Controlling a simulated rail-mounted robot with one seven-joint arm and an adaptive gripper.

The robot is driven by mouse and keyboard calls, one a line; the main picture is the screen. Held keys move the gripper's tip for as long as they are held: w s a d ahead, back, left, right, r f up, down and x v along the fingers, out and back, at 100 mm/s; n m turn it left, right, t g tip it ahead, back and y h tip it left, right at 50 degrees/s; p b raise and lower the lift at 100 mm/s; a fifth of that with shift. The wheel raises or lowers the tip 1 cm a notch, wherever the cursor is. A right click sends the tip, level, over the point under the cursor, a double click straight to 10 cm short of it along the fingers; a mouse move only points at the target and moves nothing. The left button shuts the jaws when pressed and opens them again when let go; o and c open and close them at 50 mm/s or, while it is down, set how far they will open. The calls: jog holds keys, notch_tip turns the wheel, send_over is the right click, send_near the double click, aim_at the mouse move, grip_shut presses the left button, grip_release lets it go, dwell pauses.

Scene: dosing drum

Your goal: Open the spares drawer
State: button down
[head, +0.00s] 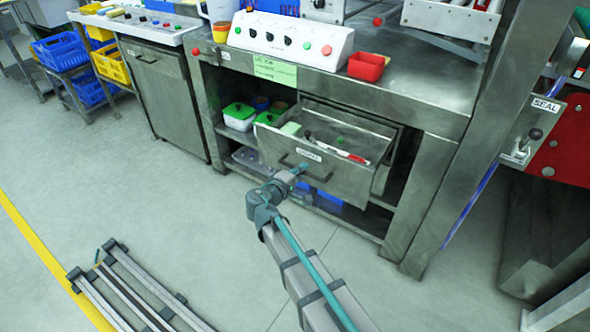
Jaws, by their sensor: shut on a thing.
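The spares drawer (335,180) is a grey metal drawer under the workbench, with a small white label (309,155) on its front. It stands pulled out, and its inside shows from above with a red-and-white item and small coloured things in it. A dark bar handle (287,160) runs across its front. My gripper (299,169) is at the handle, shut on it. The fingertips are small in view and partly merge with the handle.
The workbench (420,100) has a control box (290,40) and a red bin (367,66) on top. Lidded tubs (239,116) sit on the shelf left of the drawer. A metal rack (130,290) lies on the floor at lower left. Floor in front of the drawer is clear.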

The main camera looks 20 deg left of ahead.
jog(key=c, duration=1.2)
grip_release()
jog(key=shift+s, duration=0.1)
jog(key=v, duration=1.1)
jog(key=shift+s+r, duration=0.15)
jog(key=shift+s, duration=0.25)
